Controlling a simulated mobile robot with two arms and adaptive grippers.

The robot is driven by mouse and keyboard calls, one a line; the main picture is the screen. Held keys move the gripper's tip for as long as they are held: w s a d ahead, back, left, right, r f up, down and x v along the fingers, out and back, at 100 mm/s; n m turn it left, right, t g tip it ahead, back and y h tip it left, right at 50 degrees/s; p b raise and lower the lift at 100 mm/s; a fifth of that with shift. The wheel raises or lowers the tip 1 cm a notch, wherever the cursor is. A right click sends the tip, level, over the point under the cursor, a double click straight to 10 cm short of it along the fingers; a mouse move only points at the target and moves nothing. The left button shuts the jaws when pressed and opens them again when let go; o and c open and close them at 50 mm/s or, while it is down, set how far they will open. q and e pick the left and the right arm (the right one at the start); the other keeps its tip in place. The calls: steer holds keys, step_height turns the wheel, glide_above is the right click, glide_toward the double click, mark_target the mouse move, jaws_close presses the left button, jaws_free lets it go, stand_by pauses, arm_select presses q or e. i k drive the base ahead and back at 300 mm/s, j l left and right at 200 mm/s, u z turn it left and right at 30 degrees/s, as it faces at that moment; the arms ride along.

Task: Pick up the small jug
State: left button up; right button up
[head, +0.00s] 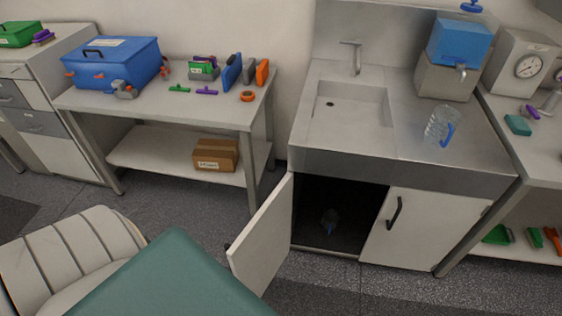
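A clear jug (437,123) with a blue handle stands upright on the steel counter, right of the sink basin. A smaller, dark-looking jug-like item (329,219) with a blue part sits inside the open, shadowed cupboard under the sink. Its details are hard to make out in the shade. Of the two, the one in the cupboard looks smaller. Neither of my grippers is in view, and nothing is touching either item.
The left cupboard door (262,238) stands open, swung out toward me; the right door (415,229) is shut. The sink (349,107) is empty. A blue container (459,42) with a tap stands behind the counter jug. The left bench (222,113) holds a blue toolbox (115,68).

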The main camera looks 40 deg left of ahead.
mark_target(331, 218)
steer(key=j+z, duration=0.1)
steer(key=j, duration=0.35)
steer(key=k+j+z, duration=0.15)
steer(key=j, duration=0.25)
steer(key=j+z, duration=0.1)
steer(key=j, duration=0.35)
steer(key=k+j+z, duration=0.1)
steer(key=j, duration=0.3)
steer(key=k+j+z, duration=0.15)
steer(key=j, duration=0.25)
steer(key=k+j, duration=0.1)
steer(key=j, duration=0.2)
steer(key=k+j, duration=0.1)
steer(key=j, duration=0.2)
steer(key=k+j, duration=0.1)
steer(key=j, duration=0.2)
steer(key=i+l+u, duration=0.15)
steer(key=l, duration=0.25)
steer(key=l+u, duration=0.2)
steer(key=l, duration=0.15)
steer(key=i+l+u, duration=0.15)
steer(key=l, duration=0.3)
